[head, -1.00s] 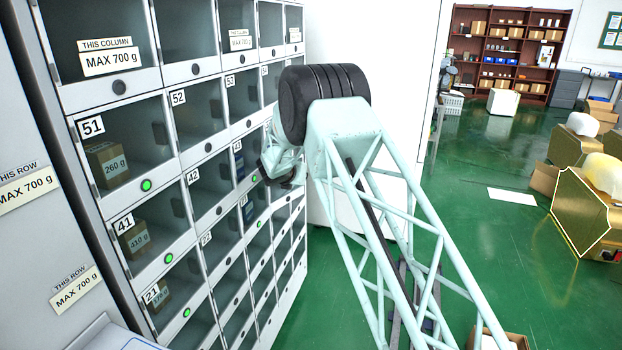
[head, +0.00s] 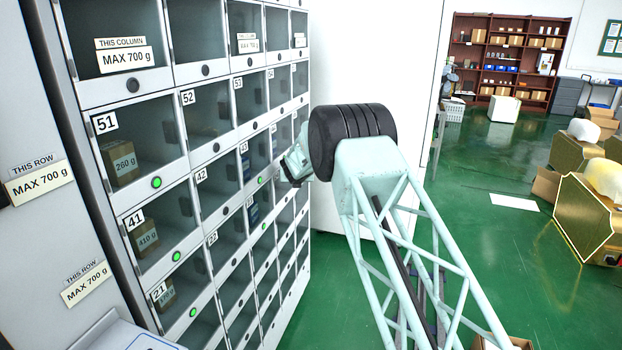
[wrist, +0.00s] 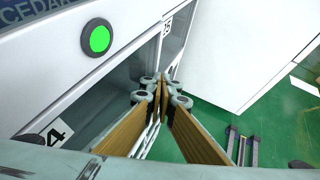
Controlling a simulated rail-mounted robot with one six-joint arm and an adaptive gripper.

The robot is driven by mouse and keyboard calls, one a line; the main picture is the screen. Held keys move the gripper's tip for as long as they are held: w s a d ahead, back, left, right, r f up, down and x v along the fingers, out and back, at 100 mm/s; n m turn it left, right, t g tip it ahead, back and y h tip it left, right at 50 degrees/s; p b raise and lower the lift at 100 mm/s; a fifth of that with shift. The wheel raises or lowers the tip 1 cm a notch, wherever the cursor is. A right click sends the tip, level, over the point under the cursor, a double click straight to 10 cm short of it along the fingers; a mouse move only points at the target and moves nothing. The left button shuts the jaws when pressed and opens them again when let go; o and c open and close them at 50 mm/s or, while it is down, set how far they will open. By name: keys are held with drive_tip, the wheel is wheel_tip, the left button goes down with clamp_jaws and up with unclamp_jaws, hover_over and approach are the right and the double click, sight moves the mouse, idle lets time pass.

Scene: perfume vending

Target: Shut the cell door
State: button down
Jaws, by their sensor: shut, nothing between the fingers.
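The cabinet (head: 205,150) is a white grid of numbered cells with dark see-through fronts, at the left of the head view. In the wrist view a cell front (wrist: 120,100) has a label (wrist: 55,133) ending in 4, below a lit green light (wrist: 97,38). My gripper (wrist: 163,80) is shut and empty, its tan fingers in front of the cabinet face. I cannot tell whether it touches the face. In the head view my arm hides the fingers. No door stands clearly ajar in either view, and the cells behind my arm are hidden.
Boxes sit in several left cells, including a 260 g box (head: 122,163). A plain white panel (head: 375,60) stands beyond the cabinet. Green floor (head: 480,190) is open to the right. Gold-sided objects (head: 590,215) stand at the far right.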

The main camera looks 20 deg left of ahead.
drive_tip(key=shift+d+b, duration=0.15)
drive_tip(key=shift+b, duration=0.35)
idle(0.4)
drive_tip(key=d+r+b, duration=0.3)
drive_tip(key=d+r, duration=0.2)
drive_tip(key=d, duration=0.7)
idle(0.8)
drive_tip(key=shift+d, duration=0.1)
idle(0.3)
